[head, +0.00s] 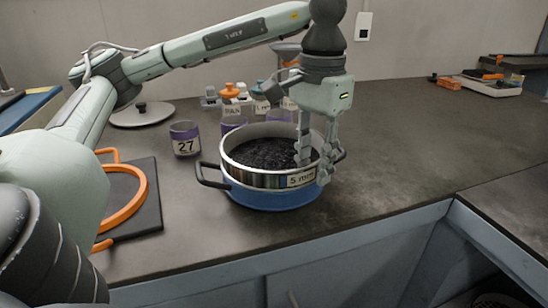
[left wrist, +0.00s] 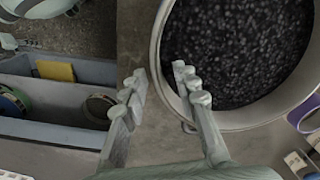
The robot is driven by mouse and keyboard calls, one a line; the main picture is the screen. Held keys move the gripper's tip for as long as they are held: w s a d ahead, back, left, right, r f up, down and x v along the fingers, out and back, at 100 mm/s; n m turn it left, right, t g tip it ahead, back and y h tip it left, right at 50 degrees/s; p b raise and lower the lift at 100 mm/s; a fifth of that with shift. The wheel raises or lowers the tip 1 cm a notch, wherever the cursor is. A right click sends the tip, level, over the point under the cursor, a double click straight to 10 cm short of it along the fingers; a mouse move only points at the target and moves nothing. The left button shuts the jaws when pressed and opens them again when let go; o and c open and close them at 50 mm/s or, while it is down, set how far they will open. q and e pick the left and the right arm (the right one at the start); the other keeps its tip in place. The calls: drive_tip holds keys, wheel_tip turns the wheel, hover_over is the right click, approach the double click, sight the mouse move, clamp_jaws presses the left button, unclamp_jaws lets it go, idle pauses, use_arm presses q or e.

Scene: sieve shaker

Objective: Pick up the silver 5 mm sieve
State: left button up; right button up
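The silver sieve (head: 252,178) with a "5 mm" label is full of dark granules and sits upright on a blue round base (head: 262,197) with black side handles. My left gripper (head: 312,172) points down at the sieve's right front wall. One finger is inside the rim and the other outside it. In the left wrist view the fingers (left wrist: 159,76) are apart, with the sieve rim (left wrist: 157,45) between them. I see a gap, so the gripper is open around the wall. My right gripper is not in view.
A cup marked 27 (head: 185,138) stands left of the sieve. Several bottles (head: 229,105) stand behind it. An orange curved handle (head: 127,207) lies on a dark board at left. The counter (head: 420,140) to the right is clear up to its front edge.

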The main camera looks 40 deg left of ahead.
use_arm(q)
drive_tip(key=shift+f, duration=0.2)
clamp_jaws()
drive_tip(key=shift+r, duration=0.1)
